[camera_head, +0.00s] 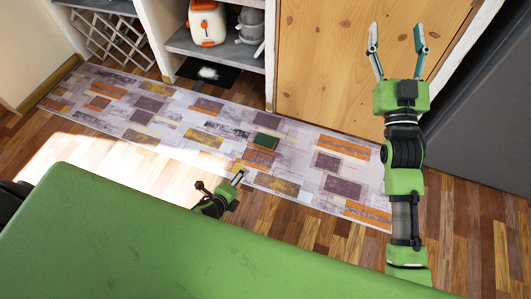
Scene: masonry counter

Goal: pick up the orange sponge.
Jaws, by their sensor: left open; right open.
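I cannot make out the orange sponge for certain; the patterned rug (180,122) has several orange patches that look alike. A small dark green flat piece (266,140) lies on the rug, with an orange patch (258,157) just in front of it; I cannot tell whether that patch is a separate object. My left gripper (220,182) is open, low in the middle, partly hidden behind my green body, near the rug's front edge. My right gripper (396,32) is open and empty, fingers pointing up the picture, in front of the wooden door.
A wooden door (330,70) stands behind the rug. Shelves (185,42) at the back left hold an orange-and-white appliance (207,22) and grey pots (250,25). A dark grey cabinet (485,110) stands at right. The wooden floor (460,220) is clear.

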